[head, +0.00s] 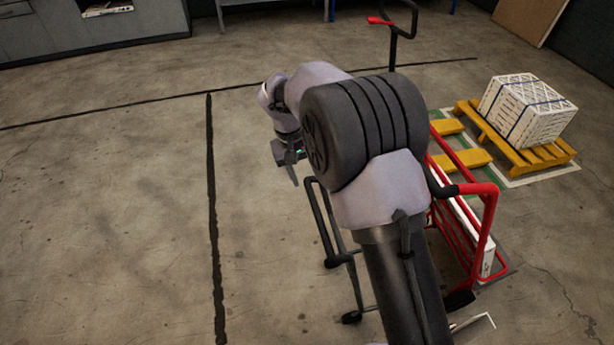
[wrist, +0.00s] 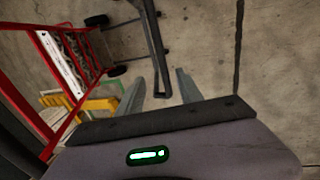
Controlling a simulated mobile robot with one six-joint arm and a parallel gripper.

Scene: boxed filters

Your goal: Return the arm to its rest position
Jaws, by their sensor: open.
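My arm reaches up and away from the bottom of the head view, bent at a large dark joint, with the wrist out to the left. My gripper (head: 292,172) hangs in the air at its far end, pointing down, above bare floor beside a dark metal frame. In the wrist view its two grey fingers (wrist: 161,80) stand apart with nothing held between them. A dark bar of the frame (wrist: 155,45) shows between and beyond the fingers.
A red-railed cart (head: 488,215) stands right of my arm; its red rails show in the wrist view (wrist: 45,75). White strapped boxes (head: 525,108) sit on a yellow pallet (head: 560,151) further right. Grey cabinets (head: 100,30) line the back left. The left floor is clear.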

